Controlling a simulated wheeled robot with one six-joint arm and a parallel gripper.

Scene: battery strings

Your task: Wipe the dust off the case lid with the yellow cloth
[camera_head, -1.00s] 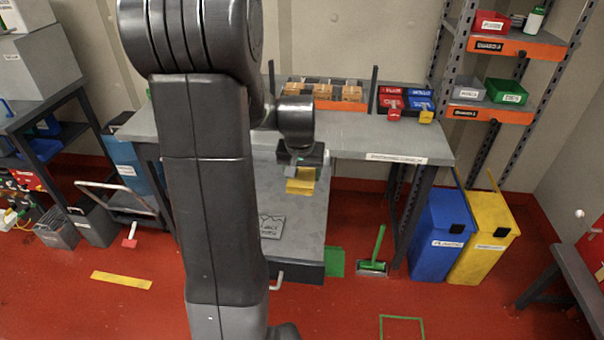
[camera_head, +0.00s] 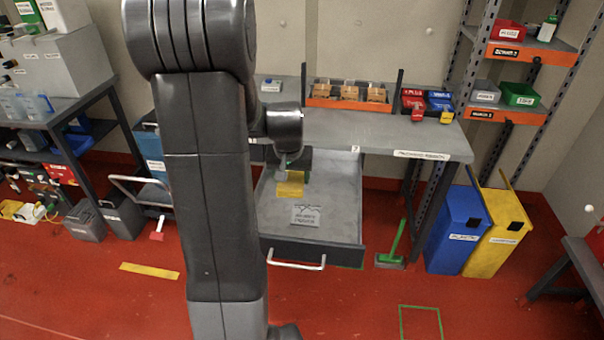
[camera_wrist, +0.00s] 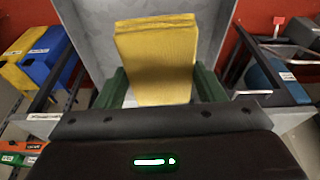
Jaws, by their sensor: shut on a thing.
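My gripper (camera_head: 292,166) reaches over the open grey drawer (camera_head: 340,205) under the bench. It is shut on the yellow cloth (camera_head: 290,188), which hangs above or against the drawer's inner surface; whether it touches cannot be told. In the wrist view the cloth (camera_wrist: 158,62) is a thick yellow pad between the two green fingers, over a grey surface (camera_wrist: 205,22). In the head view a small grey plate with lettering (camera_head: 305,215) lies in the drawer, nearer its front than the cloth. I cannot make out a separate case lid or any dust. My arm hides the drawer's left part.
The drawer's front handle (camera_head: 297,263) sticks out over the red floor. On the bench (camera_head: 400,142) stand an orange-fronted rack (camera_head: 348,104) and red and blue bins. A green-handled broom (camera_head: 397,245), blue bin (camera_head: 456,232) and yellow bin (camera_head: 493,235) stand right. The front floor is clear.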

